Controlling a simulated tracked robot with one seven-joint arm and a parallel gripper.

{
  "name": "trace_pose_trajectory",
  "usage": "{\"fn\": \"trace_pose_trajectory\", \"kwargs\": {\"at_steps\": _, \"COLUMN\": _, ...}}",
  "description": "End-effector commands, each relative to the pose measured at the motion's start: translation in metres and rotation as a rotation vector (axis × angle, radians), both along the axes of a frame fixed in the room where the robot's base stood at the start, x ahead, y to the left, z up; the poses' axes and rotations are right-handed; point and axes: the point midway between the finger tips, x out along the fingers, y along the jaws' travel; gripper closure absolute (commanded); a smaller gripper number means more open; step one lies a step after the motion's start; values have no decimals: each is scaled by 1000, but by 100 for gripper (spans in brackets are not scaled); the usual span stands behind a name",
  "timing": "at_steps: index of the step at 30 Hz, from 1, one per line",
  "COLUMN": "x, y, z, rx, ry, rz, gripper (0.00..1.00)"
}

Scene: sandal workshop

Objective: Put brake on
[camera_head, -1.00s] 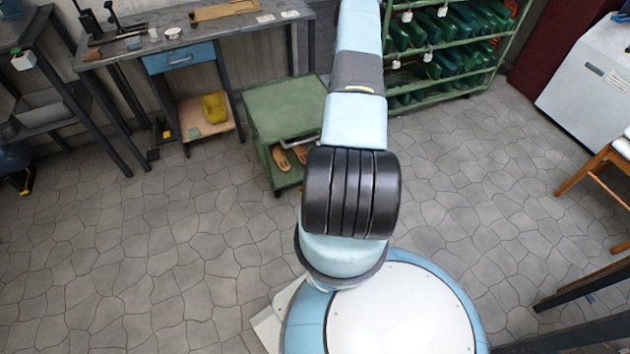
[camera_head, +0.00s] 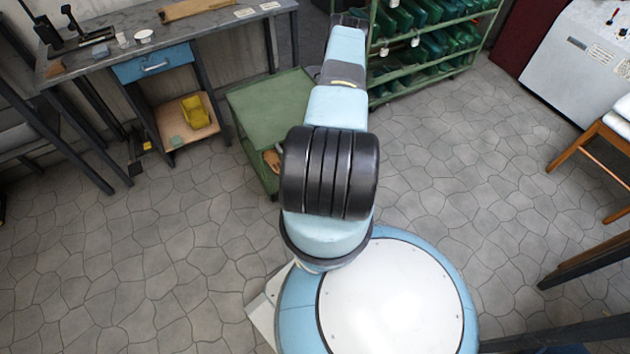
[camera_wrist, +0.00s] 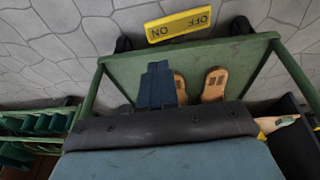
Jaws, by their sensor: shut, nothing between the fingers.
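The green cart (camera_head: 262,112) stands on the floor partly behind my arm in the head view. In the wrist view its green frame (camera_wrist: 108,75) surrounds a lower shelf with a pair of tan sandal soles (camera_wrist: 215,84). A yellow brake plate (camera_wrist: 180,24) marked OFF and ON sits at the cart's edge, between dark casters (camera_wrist: 240,25); its lettering appears upside down. My gripper (camera_wrist: 157,68) is shut and empty, its dark blue fingers over the shelf and apart from the yellow plate in the picture. The gap in depth is unclear. The head view does not show the fingers.
A workbench (camera_head: 90,60) with a blue drawer (camera_head: 153,63) stands at the left. A green rack (camera_head: 440,66) with green shoe lasts is behind my arm. A white machine (camera_head: 585,60) and wooden chair (camera_head: 603,150) are at the right. The floor between is open.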

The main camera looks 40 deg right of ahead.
Motion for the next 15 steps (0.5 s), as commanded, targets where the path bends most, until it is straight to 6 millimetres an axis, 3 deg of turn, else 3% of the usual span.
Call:
{"fn": "trace_pose_trajectory", "kwargs": {"at_steps": 8, "x": 6, "y": 5, "z": -10, "rx": 1, "ry": 1, "rz": 12, "gripper": 100}}
{"fn": "trace_pose_trajectory", "kwargs": {"at_steps": 15, "x": 14, "y": 0, "z": -42, "rx": 1, "ry": 1, "rz": 12, "gripper": 100}}
